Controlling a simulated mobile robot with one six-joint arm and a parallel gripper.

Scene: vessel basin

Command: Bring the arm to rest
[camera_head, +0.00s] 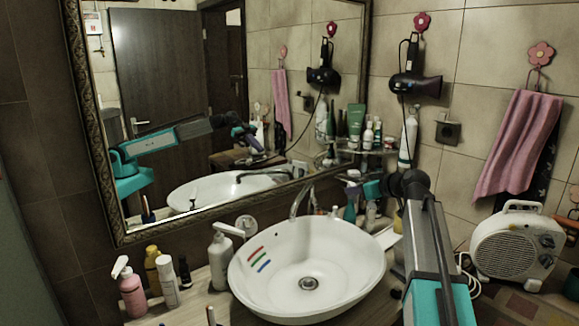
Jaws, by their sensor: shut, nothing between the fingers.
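My arm (428,255), grey and teal, reaches up from the bottom right edge, right of the basin. Its dark wrist (408,185) bends left. My gripper (370,188), small and partly hidden by the wrist, is beyond the basin's right rim, near the mirror and the bottles. It is shut and empty. The mirror (185,70) shows my arm's reflection, stretched to the right with its dark end above the reflected basin. The white basin (345,284) stands on the counter with red, green and blue marks inside its left wall.
A pink soap bottle (131,293), a yellow bottle (152,262) and a white dispenser (220,258) stand left of the basin. The faucet (297,204) rises behind it. A white fan heater (518,246) is right of my arm. A hair dryer (415,87) and pink towel (517,143) hang above.

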